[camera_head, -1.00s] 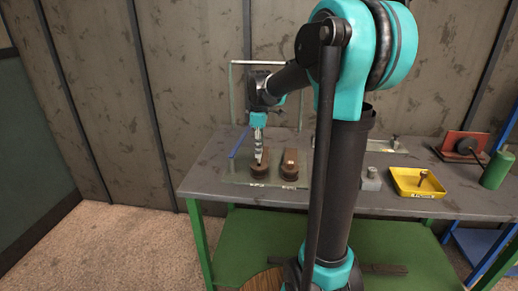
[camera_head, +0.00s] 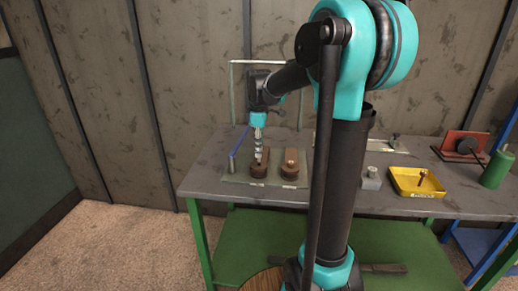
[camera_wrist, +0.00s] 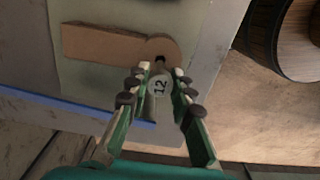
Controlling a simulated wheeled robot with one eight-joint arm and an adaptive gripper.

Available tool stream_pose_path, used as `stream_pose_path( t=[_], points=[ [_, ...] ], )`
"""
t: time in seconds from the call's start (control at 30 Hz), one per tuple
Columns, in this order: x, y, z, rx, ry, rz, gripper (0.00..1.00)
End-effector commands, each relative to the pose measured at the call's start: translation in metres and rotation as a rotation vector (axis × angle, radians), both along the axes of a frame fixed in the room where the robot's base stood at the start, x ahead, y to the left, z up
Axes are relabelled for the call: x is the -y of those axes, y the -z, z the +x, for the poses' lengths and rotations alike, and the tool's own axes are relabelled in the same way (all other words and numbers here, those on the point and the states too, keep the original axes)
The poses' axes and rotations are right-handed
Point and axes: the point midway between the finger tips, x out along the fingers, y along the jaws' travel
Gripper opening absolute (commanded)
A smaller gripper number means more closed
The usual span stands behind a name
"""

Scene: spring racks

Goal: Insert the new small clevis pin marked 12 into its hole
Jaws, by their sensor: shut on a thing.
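The clevis pin marked 12 (camera_wrist: 160,86) is pale grey, with its number facing the wrist camera. My gripper (camera_wrist: 160,72) is shut on it; my gripper also shows in the head view (camera_head: 258,158), pointing down over the left brown block. That left brown block (camera_wrist: 105,43) has a rounded end with a dark hole (camera_wrist: 160,60), just beyond the pin in the wrist view. The block also shows in the head view (camera_head: 258,172). I cannot tell whether the pin's tip is inside the hole or above it.
A second brown block (camera_head: 290,174) stands to the right, with a light pin top on it. A grey block (camera_head: 371,179), a yellow tray (camera_head: 417,190) holding a small part, and a green cylinder (camera_head: 496,170) are further right. A blue strip (camera_wrist: 100,108) lies near the mat's edge.

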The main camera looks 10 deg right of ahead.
Motion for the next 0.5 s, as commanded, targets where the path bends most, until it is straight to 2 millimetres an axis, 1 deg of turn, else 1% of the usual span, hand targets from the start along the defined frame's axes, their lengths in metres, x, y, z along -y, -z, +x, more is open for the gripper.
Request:
stream_pose_path(
  t=[0.5],
  points=[
    [0.0, 0.0098, 0.0003, 0.0, 0.0, 0.0, 0.0]
  ],
)
